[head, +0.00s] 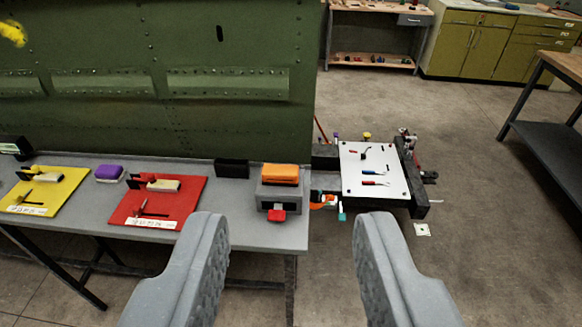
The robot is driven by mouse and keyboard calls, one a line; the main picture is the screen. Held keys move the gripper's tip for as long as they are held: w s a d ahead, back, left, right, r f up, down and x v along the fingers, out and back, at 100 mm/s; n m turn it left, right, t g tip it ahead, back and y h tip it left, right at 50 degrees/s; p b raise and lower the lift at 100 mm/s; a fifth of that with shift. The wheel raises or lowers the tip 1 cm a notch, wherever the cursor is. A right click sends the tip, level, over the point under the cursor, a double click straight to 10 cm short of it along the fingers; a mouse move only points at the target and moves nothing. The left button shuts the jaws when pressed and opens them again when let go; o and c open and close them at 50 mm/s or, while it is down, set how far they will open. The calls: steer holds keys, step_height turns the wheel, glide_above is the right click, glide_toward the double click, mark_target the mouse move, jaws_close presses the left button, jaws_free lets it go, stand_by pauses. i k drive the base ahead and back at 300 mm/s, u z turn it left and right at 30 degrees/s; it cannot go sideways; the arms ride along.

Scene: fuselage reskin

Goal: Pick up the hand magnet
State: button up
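My gripper (290,225) is open and empty, with its two grey padded fingers wide apart at the bottom of the head view. I cannot tell for certain which item is the hand magnet. A grey block with an orange top (281,175) and a small red part at its front sits at the right end of the grey bench (238,230). It shows between and beyond my fingertips, not touching them. A purple-topped block (109,173) sits farther left on the bench. Small handled tools lie on a white board (374,185) to the right.
A yellow board (70,183) and a red board (190,211) with tools lie on the bench. A black box (232,168) stands against the green riveted panel (160,120). A dark table (575,150) stands right. The floor at right is mostly open.

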mark_target(280, 176)
steer(key=z, duration=0.05)
steer(key=i, duration=0.75)
steer(key=u, duration=1.9)
